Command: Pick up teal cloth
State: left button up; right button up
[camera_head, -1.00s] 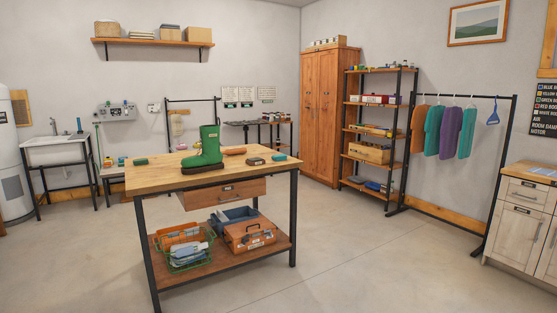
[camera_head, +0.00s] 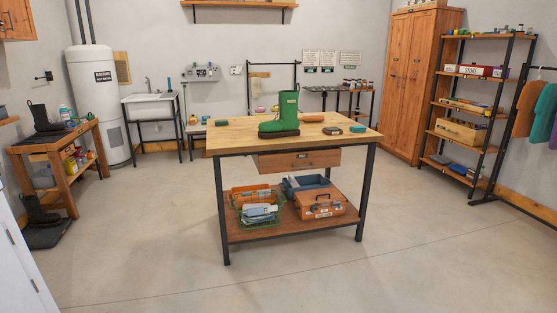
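No gripper of mine shows in the view. A wooden workbench (camera_head: 235,141) stands in the middle of the room. Two small teal or green items lie flat on its top: one near the left end (camera_head: 221,122) and one near the right end (camera_head: 359,129). They are too small to tell whether either is a cloth. A green boot (camera_head: 288,112) stands upright on a dark base between them.
The bench's lower shelf holds a green wire basket (camera_head: 257,213), a blue bin and an orange toolbox (camera_head: 320,204). A side bench (camera_head: 62,150) with dark boots stands left. A shelf unit (camera_head: 470,110) and wooden cabinet stand right. The floor in front is clear.

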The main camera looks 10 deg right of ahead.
aim_at(354, 129)
jog(key=i+l+z, duration=0.85)
jog(key=i+z, duration=0.15)
jog(key=i, duration=0.2)
jog(key=i+z, duration=0.3)
jog(key=i, duration=0.15)
jog(key=i+l+u, duration=0.15)
jog(key=i, duration=0.35)
jog(key=i+l+u, duration=0.1)
jog(key=i, duration=0.4)
jog(key=i+l+u, duration=0.15)
jog(key=i, duration=0.3)
jog(key=i+l+u, duration=0.15)
jog(key=i+l, duration=0.15)
jog(key=i, duration=0.2)
